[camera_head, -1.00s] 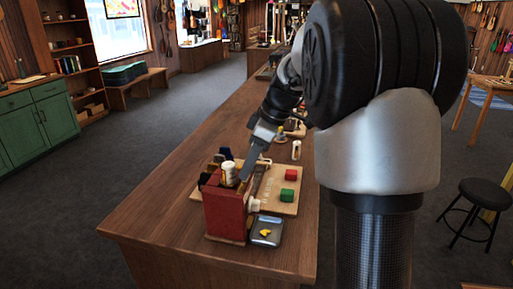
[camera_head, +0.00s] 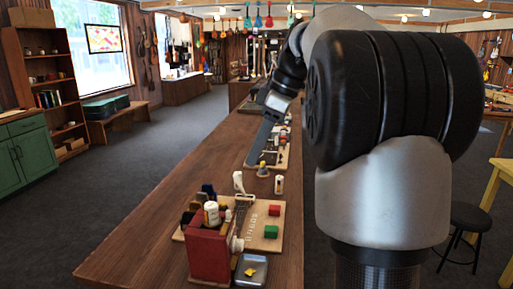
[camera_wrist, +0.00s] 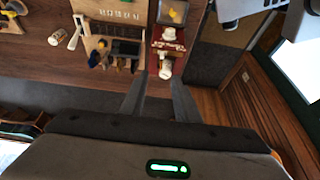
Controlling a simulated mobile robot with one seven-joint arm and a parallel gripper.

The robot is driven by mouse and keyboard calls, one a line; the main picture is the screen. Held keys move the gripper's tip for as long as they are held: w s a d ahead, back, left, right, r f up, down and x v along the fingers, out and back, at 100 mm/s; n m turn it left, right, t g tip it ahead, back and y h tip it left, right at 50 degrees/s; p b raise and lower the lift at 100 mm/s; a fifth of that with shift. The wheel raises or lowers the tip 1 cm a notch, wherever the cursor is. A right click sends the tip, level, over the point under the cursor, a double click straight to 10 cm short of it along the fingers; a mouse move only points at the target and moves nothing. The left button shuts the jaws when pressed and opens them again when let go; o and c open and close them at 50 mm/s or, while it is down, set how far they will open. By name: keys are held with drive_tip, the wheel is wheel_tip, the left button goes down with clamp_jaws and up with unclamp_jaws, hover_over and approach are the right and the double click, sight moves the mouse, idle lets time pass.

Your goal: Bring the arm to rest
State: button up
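My gripper (camera_head: 250,160) hangs above the long wooden counter (camera_head: 160,215), pointing down and to the left in the head view. In the wrist view its two fingers (camera_wrist: 159,95) stand apart with nothing visible between them. The red box (camera_head: 208,255) with a white jar (camera_head: 211,213) at its top stands below, clear of the gripper; the box also shows in the wrist view (camera_wrist: 160,68). My upper arm hides much of the right side of the head view.
A wooden board (camera_head: 285,222) holds a red block (camera_head: 274,210) and a green block (camera_head: 271,232). A small tray (camera_head: 262,272) with a yellow piece lies beside the red box. A black stool (camera_head: 470,217) stands right of the counter. The left floor is clear.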

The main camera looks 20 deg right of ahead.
idle(0.4)
drive_tip(key=s+a+m+t+h+p, duration=0.1)
drive_tip(key=s+a+m, duration=0.2)
drive_tip(key=s, duration=0.3)
drive_tip(key=s+a+m+h+p, duration=0.1)
drive_tip(key=s+a+m+p, duration=0.15)
drive_tip(key=s, duration=0.35)
drive_tip(key=s+a+f+m+t+h+p, duration=0.1)
drive_tip(key=s+a+f+m+t+h, duration=0.1)
drive_tip(key=s+f+m, duration=0.4)
drive_tip(key=s+a+f, duration=0.1)
drive_tip(key=s, duration=0.3)
drive_tip(key=shift+s+f, duration=0.15)
drive_tip(key=shift+s, duration=0.25)
drive_tip(key=shift+m, duration=0.25)
